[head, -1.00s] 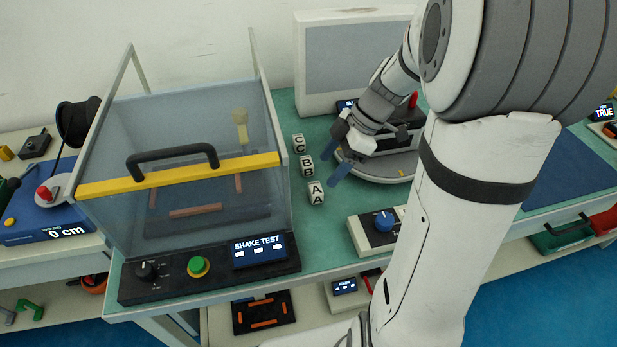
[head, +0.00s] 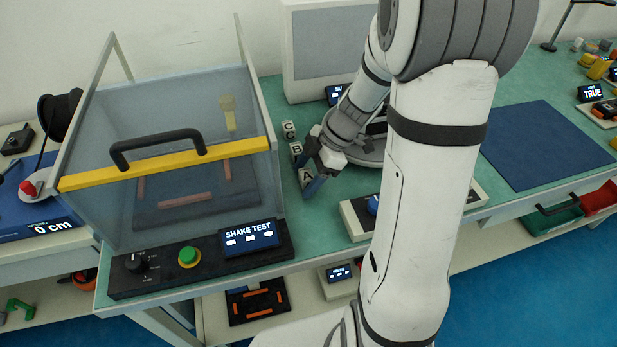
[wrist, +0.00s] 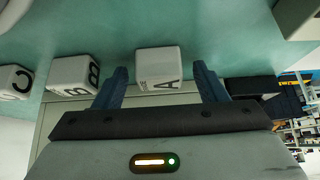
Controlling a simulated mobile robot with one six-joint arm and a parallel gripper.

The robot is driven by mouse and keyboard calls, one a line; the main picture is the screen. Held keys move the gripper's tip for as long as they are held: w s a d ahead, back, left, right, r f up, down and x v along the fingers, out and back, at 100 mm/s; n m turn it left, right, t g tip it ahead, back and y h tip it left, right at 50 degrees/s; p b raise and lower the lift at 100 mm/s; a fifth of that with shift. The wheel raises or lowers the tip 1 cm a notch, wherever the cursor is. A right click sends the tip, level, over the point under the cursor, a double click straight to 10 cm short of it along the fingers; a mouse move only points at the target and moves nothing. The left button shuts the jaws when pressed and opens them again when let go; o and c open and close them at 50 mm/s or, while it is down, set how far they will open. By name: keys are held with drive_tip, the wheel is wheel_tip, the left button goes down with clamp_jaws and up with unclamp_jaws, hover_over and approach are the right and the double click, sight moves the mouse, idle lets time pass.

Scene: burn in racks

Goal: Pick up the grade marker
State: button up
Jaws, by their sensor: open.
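Three white grade marker cubes stand in a row on the green bench top, right of the shake test box. In the head view they are C (head: 289,130), B (head: 296,151) and A (head: 306,178). My gripper (head: 312,186) is open beside cube A, and one finger partly hides its right side. In the wrist view cube A (wrist: 160,68) sits between and just beyond the two blue fingers of my gripper (wrist: 164,82). Cube B (wrist: 74,74) is close to the left finger, outside the jaws. Cube C (wrist: 14,82) is further left.
The clear shake test box (head: 180,215) with its yellow bar stands left of the cubes. A monitor-like panel (head: 330,45) is behind them. A device with a blue knob (head: 355,218) is at the front right. A dark blue mat (head: 545,145) lies bare further right.

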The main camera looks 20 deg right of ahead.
drive_tip(key=shift+c, duration=0.2)
drive_tip(key=c, duration=1)
